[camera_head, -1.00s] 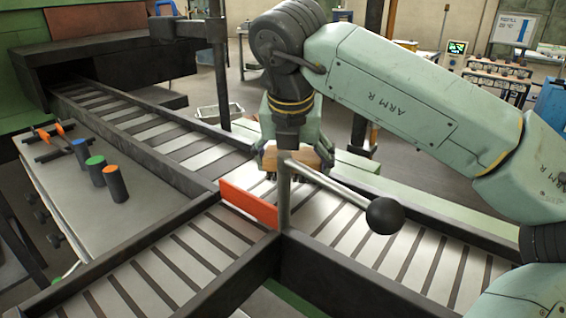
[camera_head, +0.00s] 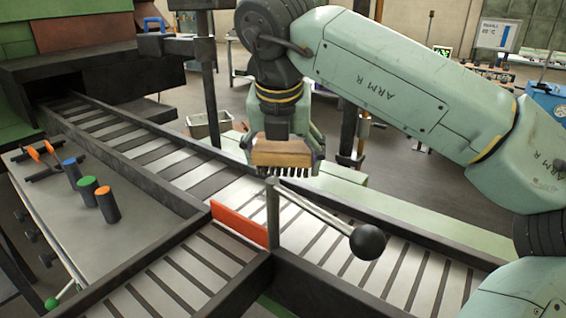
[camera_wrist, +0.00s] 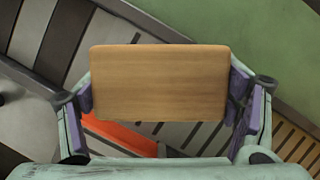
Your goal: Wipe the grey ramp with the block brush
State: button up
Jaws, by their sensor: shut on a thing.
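The block brush (camera_head: 283,153) has a wooden block with dark bristles hanging below it. My gripper (camera_wrist: 160,95) is shut on the brush, a finger at each short end, and it also shows in the head view (camera_head: 284,160). The bristles appear to be above the grey slatted surface near its far rail; contact cannot be told. This grey slatted run (camera_head: 355,262), apparently the ramp, has dark rails and extends from the furnace mouth to the lower right. A branch (camera_head: 190,268) comes toward the lower left. The block hides the slats beneath it in the wrist view.
An orange-red plate (camera_head: 238,224) stands across the junction, beside an upright post (camera_head: 272,215) and a lever with a black ball (camera_head: 367,242). A bench (camera_head: 135,232) on the left holds blue-, green- and orange-topped cylinders. A pale green beam (camera_head: 340,190) runs behind.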

aim_at(283, 145)
jog(key=shift+r, duration=0.4)
jog(key=shift+r, duration=0.1)
jog(key=shift+r+p, duration=0.95)
jog(key=shift+r, duration=0.55)
jog(key=shift+f, duration=0.15)
